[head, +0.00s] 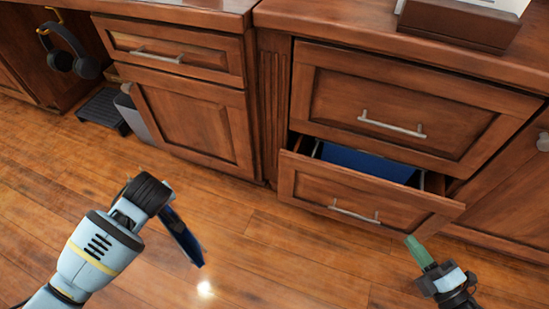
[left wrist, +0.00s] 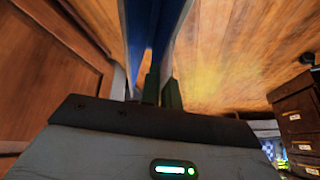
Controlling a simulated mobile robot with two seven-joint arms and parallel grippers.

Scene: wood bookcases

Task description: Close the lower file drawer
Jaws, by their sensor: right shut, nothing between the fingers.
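The lower file drawer (head: 310,187) is pulled partway out of the wooden cabinet at right in the head view. A blue file or folder (head: 368,163) shows inside it. My right gripper (head: 413,243), with green fingers, is shut and empty near the right end of the drawer front; whether it touches is unclear. My left gripper, at the lower left, is shut on a flat blue folder (head: 184,238). In the left wrist view the green fingers of the left gripper (left wrist: 161,85) pinch this folder (left wrist: 160,30).
The upper drawer (head: 390,105) is shut. A closed drawer and cupboard door (head: 195,125) stand to the left. Headphones (head: 70,50) hang at far left, above a dark footrest (head: 102,111) and a grey bin (head: 135,117). The wooden floor in front is clear.

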